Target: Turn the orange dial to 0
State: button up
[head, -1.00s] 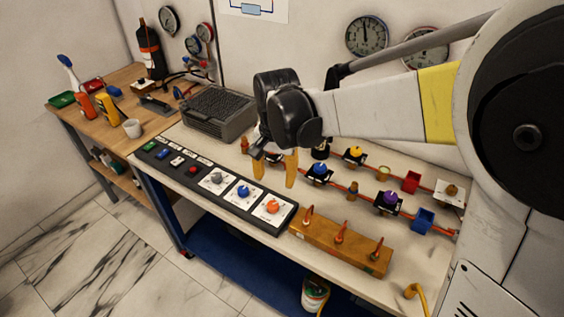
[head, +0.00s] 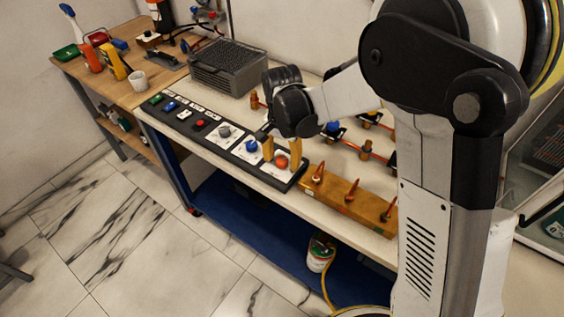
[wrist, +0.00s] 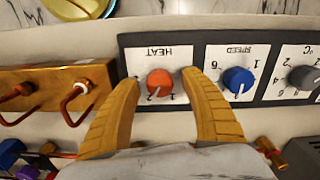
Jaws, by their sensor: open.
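The orange dial (head: 282,161) sits on a white plate at the right end of the black control panel (head: 292,182). In the wrist view the orange dial (wrist: 160,82) shows upside down under the word HEAT, with a number scale partly hidden. My gripper (head: 281,154) is open above the panel. In the wrist view its two yellow fingers (wrist: 157,82) stand on either side of the orange dial, with visible gaps. I cannot tell whether the fingertips are down at the dial's height. The dial's pointer is hard to read.
The blue SPEED dial (wrist: 238,80) is close beside one finger, and a grey dial (wrist: 303,76) lies beyond it. A brass block (head: 345,196) with several upright red-handled fittings stands just right of the panel. A grey mesh-topped box (head: 228,66) stands behind.

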grip_shut()
